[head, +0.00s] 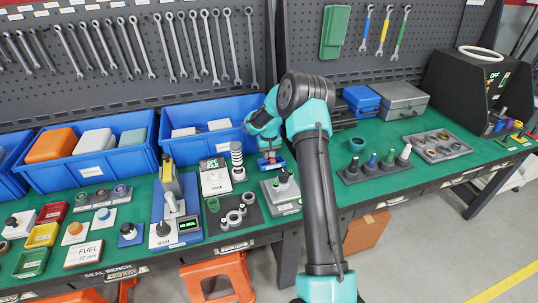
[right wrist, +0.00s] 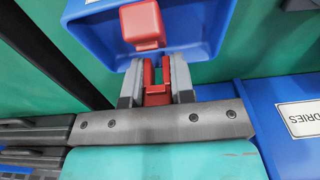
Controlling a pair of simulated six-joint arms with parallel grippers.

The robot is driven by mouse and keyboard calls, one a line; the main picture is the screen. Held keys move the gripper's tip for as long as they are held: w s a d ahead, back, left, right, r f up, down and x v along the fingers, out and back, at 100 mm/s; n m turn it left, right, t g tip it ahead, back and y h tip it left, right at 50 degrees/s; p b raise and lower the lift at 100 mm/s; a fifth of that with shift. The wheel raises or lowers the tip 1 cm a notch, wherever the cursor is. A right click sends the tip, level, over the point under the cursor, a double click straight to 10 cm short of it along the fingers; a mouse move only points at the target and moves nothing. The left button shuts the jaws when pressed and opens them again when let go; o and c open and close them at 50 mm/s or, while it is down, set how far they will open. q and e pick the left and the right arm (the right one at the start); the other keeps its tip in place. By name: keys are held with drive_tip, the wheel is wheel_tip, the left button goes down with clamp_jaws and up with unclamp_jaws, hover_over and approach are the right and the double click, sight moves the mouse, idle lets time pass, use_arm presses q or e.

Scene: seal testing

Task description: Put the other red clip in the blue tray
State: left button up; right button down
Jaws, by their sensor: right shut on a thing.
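My right gripper (head: 268,143) points down over a small blue tray (head: 281,163) on the green bench. In the right wrist view, my right gripper (right wrist: 156,82) is shut on a red clip (right wrist: 157,97), which sits between the grey fingers. The blue tray also shows there (right wrist: 205,20), just beyond the fingertips. Another red clip (right wrist: 142,25) lies inside the tray. The held clip is close to the tray's near rim; I cannot tell whether it touches it. My left gripper is not in view.
A large blue bin (head: 178,142) stands behind the tray. A grey block with a dark knob (head: 283,197) is just in front, and a white box (head: 214,181) is to the left. A rack of coloured plugs (head: 377,172) stands to the right.

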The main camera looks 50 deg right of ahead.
drive_tip(key=c, duration=1.1)
unclamp_jaws()
drive_tip(key=shift+s+a+f, duration=0.25)
drive_tip(key=shift+s+f, duration=0.1)
drive_tip(key=shift+f, duration=0.35)
drive_tip(key=shift+o, duration=0.6)
drive_tip(key=r, duration=1.3)
drive_tip(key=shift+w+d+r, duration=0.15)
drive_tip(key=shift+w+r, duration=0.1)
drive_tip(key=shift+r, duration=0.05)
